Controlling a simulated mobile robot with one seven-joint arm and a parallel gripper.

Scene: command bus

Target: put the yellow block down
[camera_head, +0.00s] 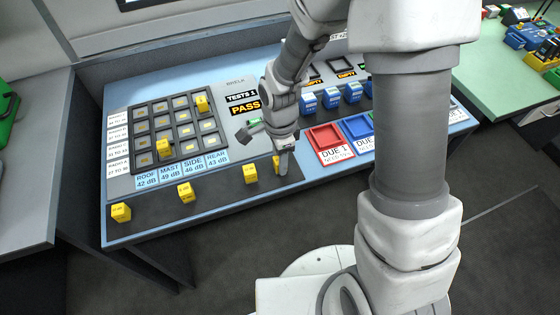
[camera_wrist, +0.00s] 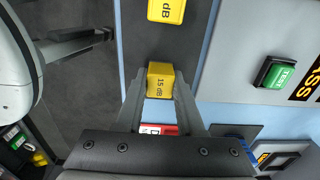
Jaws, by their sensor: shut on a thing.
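My gripper (camera_head: 281,163) is over the right part of the dark strip along the front of the blue panel. It is shut on a yellow block (camera_head: 276,162), mostly hidden by a finger in the head view.
Two more yellow blocks (camera_head: 121,212) (camera_head: 185,193) stand further left on the strip. A dark grid (camera_head: 182,132) behind holds two yellow blocks (camera_head: 163,149) (camera_head: 201,104). A red tray (camera_head: 324,138), blue tray (camera_head: 358,128) and several blue blocks (camera_head: 331,98) lie right. Bare strip separates the front blocks.

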